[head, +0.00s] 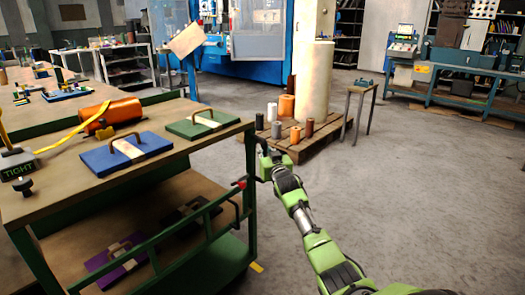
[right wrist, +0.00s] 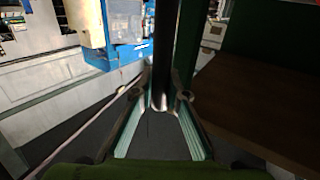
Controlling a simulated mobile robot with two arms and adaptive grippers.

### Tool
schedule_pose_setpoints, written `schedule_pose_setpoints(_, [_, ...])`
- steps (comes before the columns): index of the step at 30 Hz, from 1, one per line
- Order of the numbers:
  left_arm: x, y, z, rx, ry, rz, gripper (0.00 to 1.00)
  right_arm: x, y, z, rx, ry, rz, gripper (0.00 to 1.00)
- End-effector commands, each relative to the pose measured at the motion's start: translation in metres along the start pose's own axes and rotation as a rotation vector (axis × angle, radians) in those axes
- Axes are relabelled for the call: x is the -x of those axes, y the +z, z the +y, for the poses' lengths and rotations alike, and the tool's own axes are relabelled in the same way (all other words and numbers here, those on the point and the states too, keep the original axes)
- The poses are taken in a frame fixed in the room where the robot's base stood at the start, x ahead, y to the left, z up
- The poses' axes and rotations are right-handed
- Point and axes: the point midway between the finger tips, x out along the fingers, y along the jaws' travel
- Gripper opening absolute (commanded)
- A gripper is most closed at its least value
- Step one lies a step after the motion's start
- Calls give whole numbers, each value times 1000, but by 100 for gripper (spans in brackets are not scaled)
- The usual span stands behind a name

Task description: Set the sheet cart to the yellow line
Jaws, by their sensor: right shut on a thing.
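The green-framed cart (head: 248,205) with brown decks fills the left of the head view. My right gripper (head: 267,164) is at its right corner post, shut on a dark upright bar (right wrist: 161,60), which stands between the fingers in the right wrist view. The bar looks like the cart's handle; its lower end is hidden in the grip. A short piece of yellow line (head: 257,267) shows on the floor by the cart's near right foot; the rest is hidden or out of view. My left gripper is not in view.
Blue (head: 125,152) and green (head: 202,124) dies and an orange roll (head: 108,114) lie on the top deck. A purple die (head: 117,265) lies below. A pallet (head: 300,150) with rolls and a small stand (head: 367,90) are beyond. The grey floor right is clear.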

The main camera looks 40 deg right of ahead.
Motion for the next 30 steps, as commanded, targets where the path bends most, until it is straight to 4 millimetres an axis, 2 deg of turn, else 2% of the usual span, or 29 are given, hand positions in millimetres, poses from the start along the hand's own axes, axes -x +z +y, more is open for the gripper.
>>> schedule_pose_setpoints(13, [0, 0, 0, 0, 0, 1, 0, -1, 2, 2, 2, 1, -4, 0])
schedule_pose_setpoints(14, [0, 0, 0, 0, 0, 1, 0, -1, 2, 1, 2, 1, -4, 22])
schedule_pose_setpoints(15, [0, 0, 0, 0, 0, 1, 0, -1, 2, 1, 2, 1, -4, 31])
schedule_pose_setpoints(26, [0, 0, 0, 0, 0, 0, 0, 0, 1, 1, 1, 0, -2, 31])
schedule_pose_setpoints(30, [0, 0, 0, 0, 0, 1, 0, 6, 1, 1, 1, -1, -2, 31])
